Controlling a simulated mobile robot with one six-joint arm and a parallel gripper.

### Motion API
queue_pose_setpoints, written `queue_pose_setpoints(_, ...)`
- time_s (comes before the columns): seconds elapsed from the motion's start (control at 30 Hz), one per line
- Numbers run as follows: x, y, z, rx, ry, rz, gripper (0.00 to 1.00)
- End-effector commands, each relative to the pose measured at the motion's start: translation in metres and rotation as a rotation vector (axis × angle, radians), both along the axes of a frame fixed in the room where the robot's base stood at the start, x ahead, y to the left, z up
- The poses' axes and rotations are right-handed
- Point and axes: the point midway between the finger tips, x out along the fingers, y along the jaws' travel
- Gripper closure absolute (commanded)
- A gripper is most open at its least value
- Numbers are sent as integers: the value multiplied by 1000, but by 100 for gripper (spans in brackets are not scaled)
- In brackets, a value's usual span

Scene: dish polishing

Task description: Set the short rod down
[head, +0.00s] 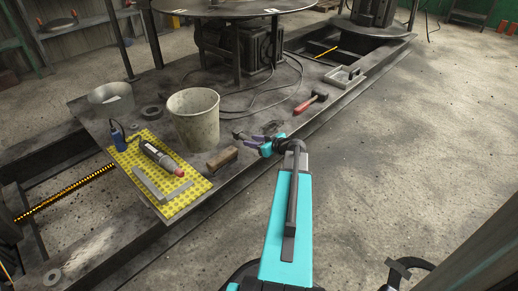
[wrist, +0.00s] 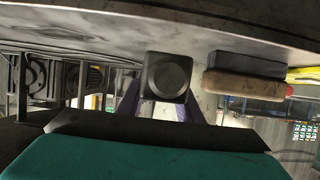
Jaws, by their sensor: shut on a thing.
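My gripper (head: 256,139) is over the front edge area of the metal table, shut on a dark piece that I take to be the short rod (head: 238,134). In the wrist view the piece's dark, squarish end with a round face (wrist: 167,76) points at the camera. The purple fingers (wrist: 168,108) stand on both sides of it. The rest of its length is hidden behind that end. It is close to the tabletop (wrist: 110,22), which shows at the top of this view. I cannot tell whether it touches the top.
A brown brush-like block (head: 222,159) lies left of my gripper, with a pale bucket (head: 194,118) behind it. A yellow mat (head: 197,190) bears a polishing tool (head: 161,157) and a grey angle bar (head: 150,187).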

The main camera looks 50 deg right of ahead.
Motion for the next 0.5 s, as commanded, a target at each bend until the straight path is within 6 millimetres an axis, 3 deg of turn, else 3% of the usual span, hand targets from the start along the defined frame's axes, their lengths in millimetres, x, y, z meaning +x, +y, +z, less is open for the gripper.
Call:
queue_pose_setpoints(0.3, 48, -5, 1, 0, -5, -1, 100)
queue_pose_setpoints(0.5, 66, -6, 2, 1, -4, -3, 100)
